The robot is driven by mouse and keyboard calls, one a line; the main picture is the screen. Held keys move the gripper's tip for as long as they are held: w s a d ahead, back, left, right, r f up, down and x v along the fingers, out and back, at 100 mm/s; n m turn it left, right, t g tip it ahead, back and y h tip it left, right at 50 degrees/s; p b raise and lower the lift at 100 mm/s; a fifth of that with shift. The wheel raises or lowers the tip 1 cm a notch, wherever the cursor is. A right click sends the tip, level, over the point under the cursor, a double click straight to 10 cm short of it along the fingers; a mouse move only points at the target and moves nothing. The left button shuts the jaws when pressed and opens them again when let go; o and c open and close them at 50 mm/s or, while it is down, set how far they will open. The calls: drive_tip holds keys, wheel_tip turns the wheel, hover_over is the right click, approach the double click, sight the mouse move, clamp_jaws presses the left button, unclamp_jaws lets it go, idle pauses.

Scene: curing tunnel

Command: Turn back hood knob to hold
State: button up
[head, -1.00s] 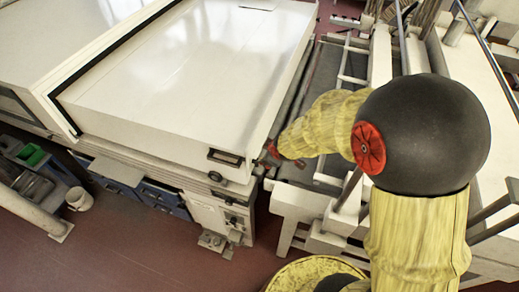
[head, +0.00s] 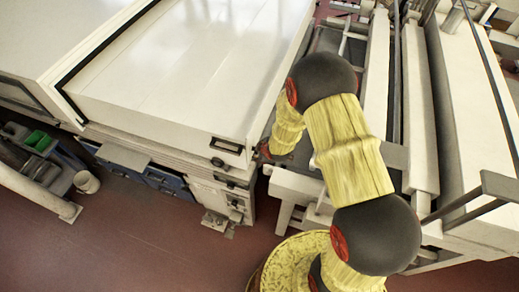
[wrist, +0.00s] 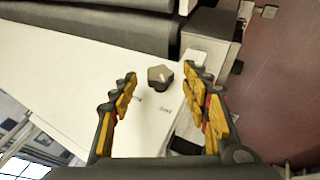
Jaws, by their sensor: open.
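A dark lobed knob (wrist: 160,77) with a pale pointer mark sits on a white panel (wrist: 95,75) in the wrist view. My gripper (wrist: 162,80) is open, with its yellow and black fingers on either side of the line to the knob. The knob shows in the gap between the fingertips, and I see no finger touching it. Small print on the panel below the knob is too blurred to read. In the head view, my arm reaches to the right side of the big white hood (head: 190,65); the gripper is mostly hidden there.
Dark rollers (wrist: 110,22) lie beyond the panel in the wrist view. A grey box (wrist: 212,35) stands at its right end. In the head view, roller frames (head: 412,110) stand right of my arm, and red floor (head: 130,235) is open in front of the machine.

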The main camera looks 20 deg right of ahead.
drive_tip(key=shift+x, duration=0.95)
drive_tip(key=shift+r, duration=0.1)
drive_tip(key=shift+c, duration=0.8)
drive_tip(key=c, duration=1)
